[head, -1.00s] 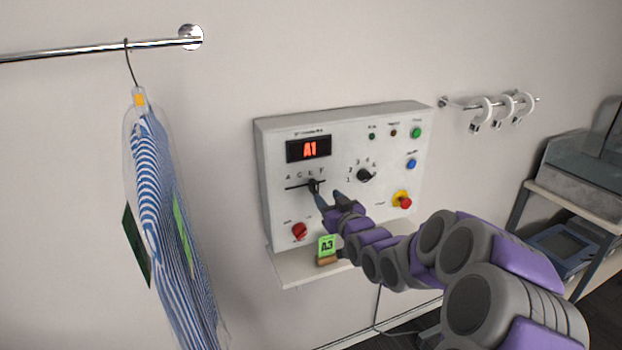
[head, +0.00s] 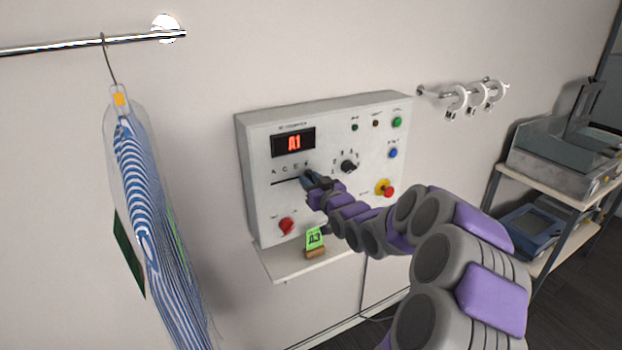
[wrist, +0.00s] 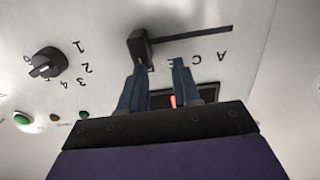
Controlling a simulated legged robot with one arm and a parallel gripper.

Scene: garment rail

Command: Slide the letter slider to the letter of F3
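The white control box (head: 262,208) is on the wall, with a red display (head: 294,142) reading A1. The letter slider's slot (head: 284,183) runs below the letters A, C, E and a last one partly covered. In the wrist view, which is upside down, the black slider knob (wrist: 139,46) sits at the end of the slot (wrist: 195,33) away from A. My gripper (head: 308,177) is at the slot's right end in the head view and hides most of the knob. In the wrist view my gripper (wrist: 160,64) has its fingers apart, one just by the knob; contact is unclear.
A number dial (head: 348,166) is right of the slider. A red knob (head: 286,226) is below it, and a red-and-yellow button (head: 386,188) is lower right. A green card (head: 314,239) stands on the shelf (head: 280,263) below. A striped garment (head: 150,200) hangs at left.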

